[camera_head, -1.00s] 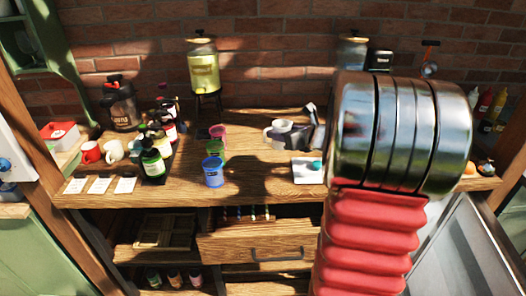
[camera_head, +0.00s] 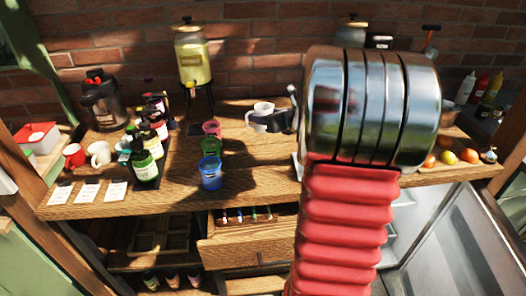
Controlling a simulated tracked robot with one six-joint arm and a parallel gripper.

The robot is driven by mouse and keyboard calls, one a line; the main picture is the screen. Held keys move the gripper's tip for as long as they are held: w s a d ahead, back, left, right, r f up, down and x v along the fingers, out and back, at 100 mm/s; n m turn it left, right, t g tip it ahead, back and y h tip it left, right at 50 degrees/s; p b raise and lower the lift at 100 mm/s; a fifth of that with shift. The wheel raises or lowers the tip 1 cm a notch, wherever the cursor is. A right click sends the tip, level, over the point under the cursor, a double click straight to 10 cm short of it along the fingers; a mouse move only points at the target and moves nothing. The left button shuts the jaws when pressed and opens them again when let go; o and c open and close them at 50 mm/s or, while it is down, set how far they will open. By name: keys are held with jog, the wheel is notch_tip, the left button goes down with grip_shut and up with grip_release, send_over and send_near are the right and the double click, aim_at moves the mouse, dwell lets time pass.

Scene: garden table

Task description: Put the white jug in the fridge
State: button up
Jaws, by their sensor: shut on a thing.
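The white jug (camera_head: 261,113) is at the back middle of the wooden counter, left of my arm. My gripper (camera_head: 275,121), dark, is at its right side and shut on it. The jug looks upright; I cannot tell whether its base touches the counter. The fridge (camera_head: 405,222) is below the counter at the lower right. Its door (camera_head: 473,238) stands open, and part of its pale interior shows. My arm hides the fridge's left part.
Pink, green and blue cups (camera_head: 211,174) stand front-left of the jug. Dark bottles (camera_head: 145,166), mugs (camera_head: 100,153) and a drink dispenser (camera_head: 192,57) are farther left. An open drawer (camera_head: 250,250) juts out below the counter. Fruit (camera_head: 446,157) lies at right.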

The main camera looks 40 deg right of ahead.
jog(key=shift+s+f, duration=0.1)
jog(key=shift+f, duration=2.35)
jog(key=shift+f, duration=2.3)
jog(key=shift+f, duration=0.15)
jog(key=o, duration=1.3)
jog(key=shift+c, duration=0.2)
jog(key=shift+f, duration=0.1)
jog(key=v, duration=1.3)
jog(key=shift+s, duration=0.45)
